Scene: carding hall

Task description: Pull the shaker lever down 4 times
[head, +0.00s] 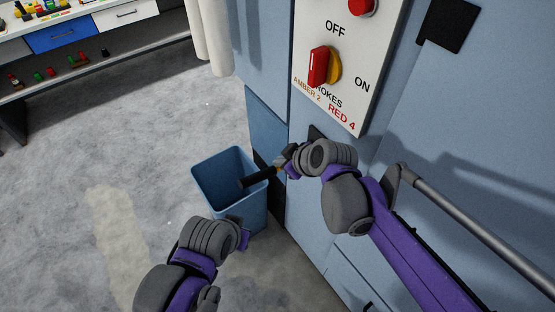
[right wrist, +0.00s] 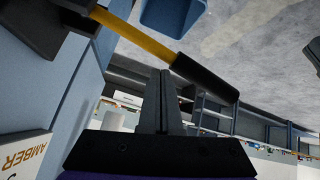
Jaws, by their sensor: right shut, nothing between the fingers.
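The shaker lever (head: 258,179) has a black grip on a yellow shaft and sticks out from the blue machine, over the bin in the head view. In the right wrist view the lever (right wrist: 205,78) crosses at a slant just beyond the fingertips. My right gripper (head: 284,160) is at the lever's machine end in the head view. In the right wrist view its fingers (right wrist: 164,75) are together and empty; I cannot tell whether they touch the lever. My left gripper (head: 243,238) is lower, near the bin, with its fingers mostly hidden.
A white panel (head: 345,30) reads OFF, ON, AMBER 2 and RED 4, with a red-handled switch (head: 318,66) and a red button (head: 361,6). A blue bin (head: 212,192) stands below the lever. A bench with drawers (head: 62,37) is at upper left. The floor between is open.

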